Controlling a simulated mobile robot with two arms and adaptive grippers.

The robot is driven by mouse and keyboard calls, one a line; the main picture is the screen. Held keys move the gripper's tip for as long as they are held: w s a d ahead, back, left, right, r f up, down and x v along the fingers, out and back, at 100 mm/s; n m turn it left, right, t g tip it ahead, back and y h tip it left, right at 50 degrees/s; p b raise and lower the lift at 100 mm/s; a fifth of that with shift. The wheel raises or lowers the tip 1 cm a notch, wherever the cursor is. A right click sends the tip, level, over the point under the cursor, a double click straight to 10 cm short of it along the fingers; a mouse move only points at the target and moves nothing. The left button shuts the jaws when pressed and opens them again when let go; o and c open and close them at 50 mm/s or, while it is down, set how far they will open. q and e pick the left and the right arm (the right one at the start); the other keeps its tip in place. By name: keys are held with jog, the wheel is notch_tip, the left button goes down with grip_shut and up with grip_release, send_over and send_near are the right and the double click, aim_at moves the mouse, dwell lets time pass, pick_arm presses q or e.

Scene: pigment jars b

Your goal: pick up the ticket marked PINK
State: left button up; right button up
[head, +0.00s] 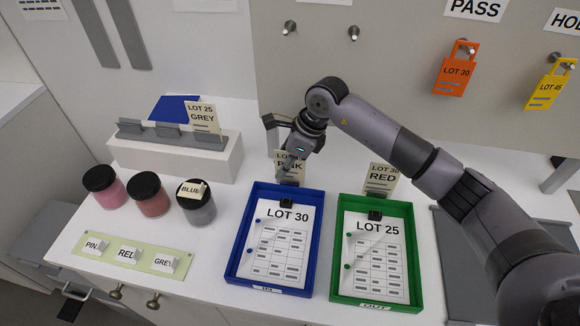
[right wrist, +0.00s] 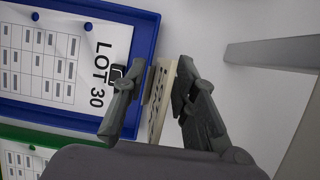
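The ticket marked PINK (head: 290,172) stands upright behind the far edge of the blue tray, its upper part covered by my right gripper. My right gripper (head: 285,142) reaches down over this ticket. In the right wrist view the cream ticket (right wrist: 158,100) shows edge-on between the two fingers of the right gripper (right wrist: 162,82). The fingers are apart, one on each side of the ticket, with narrow gaps; firm contact cannot be seen. My left gripper is not in view.
The blue tray (head: 236,250) holds a LOT 30 sheet; the green tray (head: 415,262) holds a LOT 25 sheet. A RED ticket (head: 381,177) stands behind the green tray. A GREY ticket (head: 202,118) is on the white block (head: 180,160). Jars, including a black-lidded one (head: 148,195), stand left.

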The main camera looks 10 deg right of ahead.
grip_shut()
jog(key=shift+r, duration=0.15)
